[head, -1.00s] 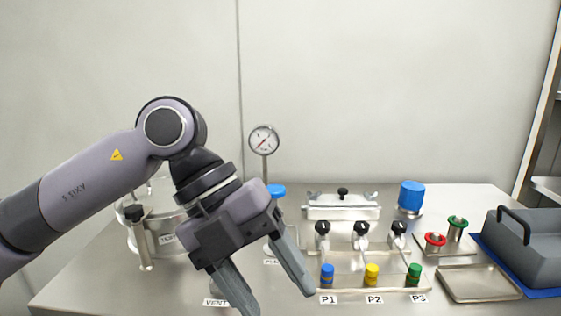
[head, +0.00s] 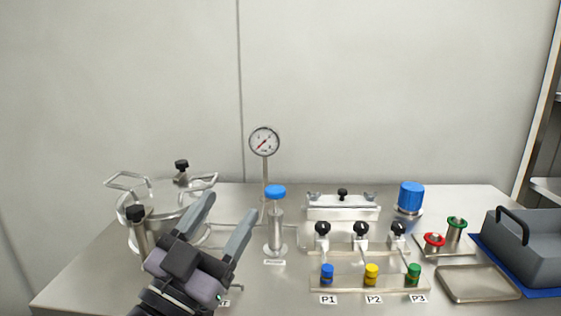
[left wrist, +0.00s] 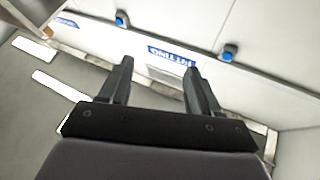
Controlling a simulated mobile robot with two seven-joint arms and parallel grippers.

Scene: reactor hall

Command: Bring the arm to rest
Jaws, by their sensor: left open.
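My left gripper (head: 225,225) is low at the left front of the steel table in the head view, fingers pointing up and away. Its jaws are apart with nothing between them. It hides part of the steel pot (head: 160,205) behind it and most of a label on the table. In the left wrist view the two fingers (left wrist: 155,82) are spread and empty, against a pale wall with a blue sign (left wrist: 172,57). My right gripper is not in view.
A gauge (head: 264,142) and a blue-topped cylinder (head: 275,225) stand right of the gripper. The valve rack (head: 368,288) with P1, P2 and P3 labels is further right, then a metal tray (head: 478,284) and a grey case (head: 525,250). Space above the table is clear.

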